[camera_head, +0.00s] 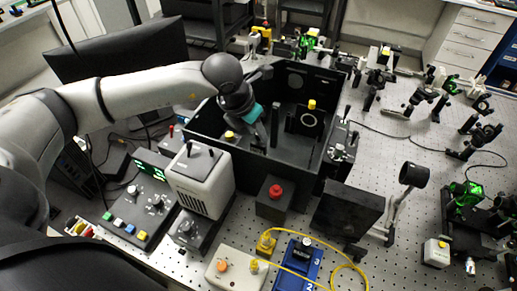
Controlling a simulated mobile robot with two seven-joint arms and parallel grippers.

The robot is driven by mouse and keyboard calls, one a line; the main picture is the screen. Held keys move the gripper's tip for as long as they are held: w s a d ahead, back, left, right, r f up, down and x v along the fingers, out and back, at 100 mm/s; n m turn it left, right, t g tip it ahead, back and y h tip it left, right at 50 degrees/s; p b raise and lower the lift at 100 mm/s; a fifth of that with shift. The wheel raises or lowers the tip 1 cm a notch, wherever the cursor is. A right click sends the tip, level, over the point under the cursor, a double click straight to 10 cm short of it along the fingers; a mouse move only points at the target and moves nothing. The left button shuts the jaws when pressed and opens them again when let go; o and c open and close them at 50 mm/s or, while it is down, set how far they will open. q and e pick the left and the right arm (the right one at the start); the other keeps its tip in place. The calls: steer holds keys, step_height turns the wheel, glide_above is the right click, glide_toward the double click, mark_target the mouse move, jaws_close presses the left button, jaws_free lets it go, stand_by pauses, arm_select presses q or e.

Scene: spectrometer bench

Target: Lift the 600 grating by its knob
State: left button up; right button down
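An open black spectrometer box (212,158) stands in the middle of the bench. Inside it a dark mount with a round opening (309,121) stands upright with a yellow knob (311,104) on top. A second yellow knob (229,134) shows near the box's left wall, below my gripper. No label is readable, so I cannot tell which knob belongs to the 600 grating. My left gripper (257,138) points down into the left part of the box, right of the second knob and apart from the first. Its fingers are dark against the dark interior. My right gripper is out of view.
A white-grey unit (204,182) and a control panel (139,208) stand front left of the box. A red-button box (275,196) and a black panel (347,212) stand in front. Several optics posts crowd the right bench. A yellow cable (330,250) lies at the front.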

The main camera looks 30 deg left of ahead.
arm_select(q)
jaws_close()
steer(key=shift+r, duration=0.1)
stand_by(0.9)
